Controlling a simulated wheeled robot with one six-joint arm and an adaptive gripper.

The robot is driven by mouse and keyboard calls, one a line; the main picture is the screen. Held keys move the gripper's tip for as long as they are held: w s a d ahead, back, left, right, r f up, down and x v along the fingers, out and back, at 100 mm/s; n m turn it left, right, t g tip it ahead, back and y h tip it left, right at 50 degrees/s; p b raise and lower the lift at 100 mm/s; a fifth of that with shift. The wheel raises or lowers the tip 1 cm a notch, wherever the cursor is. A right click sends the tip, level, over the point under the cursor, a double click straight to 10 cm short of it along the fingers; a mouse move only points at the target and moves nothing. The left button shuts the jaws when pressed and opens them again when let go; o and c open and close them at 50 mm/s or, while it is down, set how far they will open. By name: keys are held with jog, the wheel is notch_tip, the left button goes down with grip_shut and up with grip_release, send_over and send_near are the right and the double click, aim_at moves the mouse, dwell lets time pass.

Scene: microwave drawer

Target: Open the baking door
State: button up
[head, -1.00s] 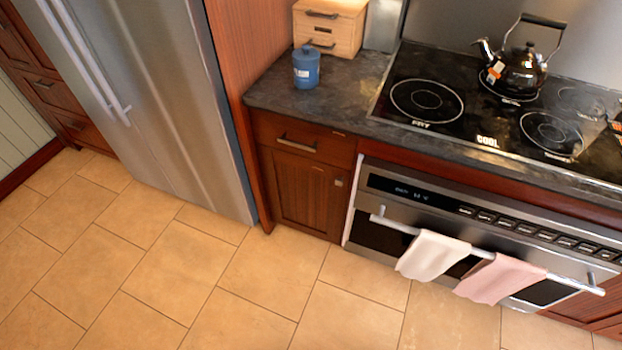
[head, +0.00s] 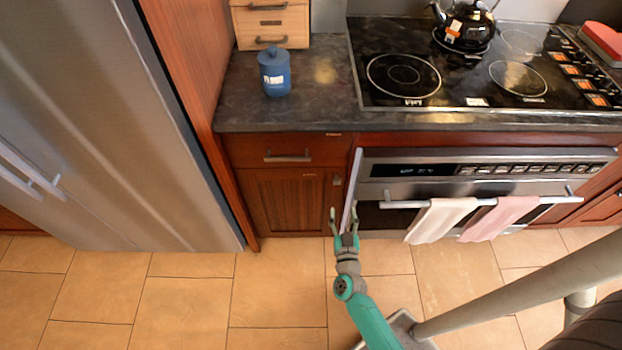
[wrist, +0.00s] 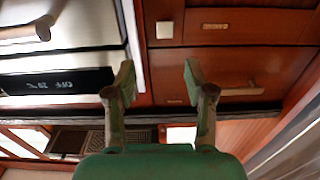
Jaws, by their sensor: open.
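The baking door is the oven's front (head: 382,218), shut under the cooktop, with a dark window. A horizontal silver handle bar (head: 405,204) runs across it. A white towel (head: 437,218) and a pink towel (head: 495,217) hang over the bar and hide part of the door. My gripper (head: 344,212) is open and empty in front of the oven's left edge, left of the bar's left end. In the wrist view, my gripper (wrist: 160,72) points at the seam between oven and cabinet. The handle's end (wrist: 42,28) shows at the upper left, apart from the fingers.
A wooden cabinet (head: 285,200) with a drawer stands left of the oven. A steel fridge (head: 110,130) is farther left. The counter (head: 235,105) holds a blue jar (head: 275,75); a kettle (head: 467,25) stands on the cooktop.

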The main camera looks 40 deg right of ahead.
aim_at(337, 182)
jog(key=x, duration=1.2)
jog(key=shift+w+a, duration=0.3)
jog(key=shift+a, duration=0.05)
grip_shut()
